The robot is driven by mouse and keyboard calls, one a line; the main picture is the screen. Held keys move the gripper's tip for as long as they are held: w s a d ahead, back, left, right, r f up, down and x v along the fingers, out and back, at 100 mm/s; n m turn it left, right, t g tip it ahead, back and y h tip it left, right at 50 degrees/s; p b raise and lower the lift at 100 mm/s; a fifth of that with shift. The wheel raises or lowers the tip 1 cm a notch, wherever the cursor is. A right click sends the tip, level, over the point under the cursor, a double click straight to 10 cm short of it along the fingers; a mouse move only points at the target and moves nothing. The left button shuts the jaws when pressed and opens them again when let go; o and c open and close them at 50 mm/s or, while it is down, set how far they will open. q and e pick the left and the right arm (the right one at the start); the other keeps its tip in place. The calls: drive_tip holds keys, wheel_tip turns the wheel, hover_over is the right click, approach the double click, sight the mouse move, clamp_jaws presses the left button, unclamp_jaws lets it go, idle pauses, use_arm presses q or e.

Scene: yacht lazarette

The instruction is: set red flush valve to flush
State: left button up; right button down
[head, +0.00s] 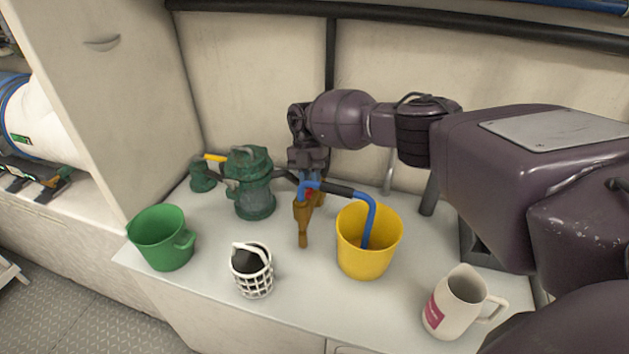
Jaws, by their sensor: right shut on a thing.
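The red flush valve (309,194) shows only as a small red patch below my right gripper, by the brass body and the blue pipe. My right gripper (308,178) points down there, its jaws shut on what looks like the red valve's handle. The jaws hide most of the handle, so its exact angle cannot be told. A blue hose (352,190) with a black sleeve runs from the valve into a yellow bucket (368,262). A green strainer housing (250,188) stands left of the valve. My left gripper is not in view.
A green bucket (160,245), a white strainer basket (252,275) and a white jug (455,305) stand on the white counter (310,300). A yellow-handled valve (207,168) is at the back left. The counter's front middle is clear.

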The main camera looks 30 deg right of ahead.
drive_tip(key=shift+w+a+r+m, duration=0.1)
drive_tip(key=shift+w+a+m, duration=0.1)
drive_tip(key=shift+m, duration=0.2)
drive_tip(key=c, duration=1.1)
unclamp_jaws()
drive_tip(key=shift+o, duration=0.2)
drive_tip(key=shift+r, duration=0.25)
wheel_tip(320, 180, up, 20)
drive_tip(key=p, duration=0.3)
drive_tip(key=shift+f+p, duration=0.25)
drive_tip(key=shift+p, duration=0.05)
